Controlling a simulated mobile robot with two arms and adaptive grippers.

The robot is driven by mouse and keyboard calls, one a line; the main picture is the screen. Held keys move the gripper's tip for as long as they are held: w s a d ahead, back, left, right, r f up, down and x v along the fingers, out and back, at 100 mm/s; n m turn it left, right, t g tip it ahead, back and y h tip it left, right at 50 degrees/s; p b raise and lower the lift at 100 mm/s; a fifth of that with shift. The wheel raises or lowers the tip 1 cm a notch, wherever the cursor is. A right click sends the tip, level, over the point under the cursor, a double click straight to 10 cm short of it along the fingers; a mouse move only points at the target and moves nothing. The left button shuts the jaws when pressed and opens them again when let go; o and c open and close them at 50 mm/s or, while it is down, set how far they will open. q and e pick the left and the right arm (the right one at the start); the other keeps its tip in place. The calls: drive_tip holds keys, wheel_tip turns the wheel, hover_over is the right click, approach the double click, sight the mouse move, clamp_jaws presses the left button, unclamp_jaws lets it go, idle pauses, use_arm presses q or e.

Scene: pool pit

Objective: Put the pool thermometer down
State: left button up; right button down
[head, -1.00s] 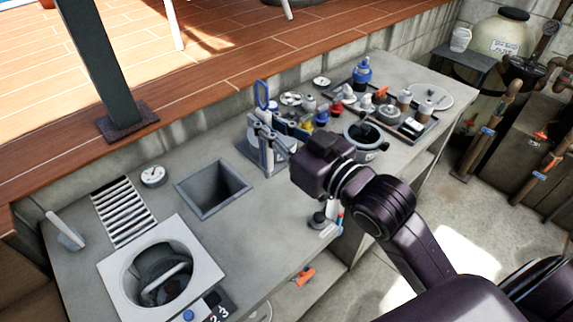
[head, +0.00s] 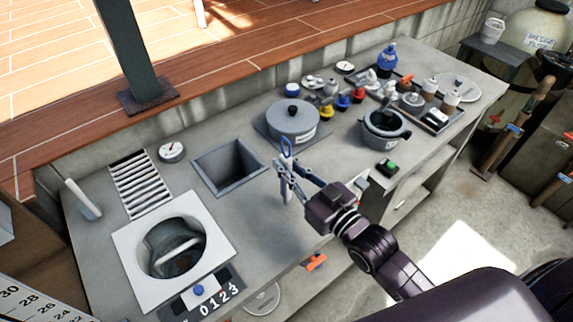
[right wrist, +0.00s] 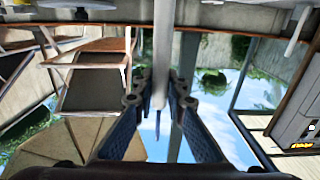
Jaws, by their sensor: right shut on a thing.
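The pool thermometer (head: 287,148) is a slim pale stick with a blue loop at its top. It stands about upright in the head view, in front of the lidded pot and right of the square opening. My right gripper (head: 290,174) is shut on it below the loop. In the right wrist view the thermometer (right wrist: 162,40) runs as a pale bar between the dark fingers of my right gripper (right wrist: 159,92). I cannot tell whether its lower end touches the counter (head: 232,212). My left gripper is not in view.
A grey lidded pot (head: 293,121) stands behind the thermometer. A square opening (head: 229,166) and a round skimmer well (head: 172,248) are to the left. A dark pot (head: 385,128) and several small items crowd the right. Bare counter lies in front of the opening.

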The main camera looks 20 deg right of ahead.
drive_tip(key=shift+f, duration=0.25)
drive_tip(key=shift+f, duration=0.15)
drive_tip(key=c, duration=2)
unclamp_jaws()
drive_tip(key=shift+o, duration=0.2)
drive_tip(key=shift+r, duration=0.3)
drive_tip(key=b+v, duration=0.3)
drive_tip(key=v, duration=0.9)
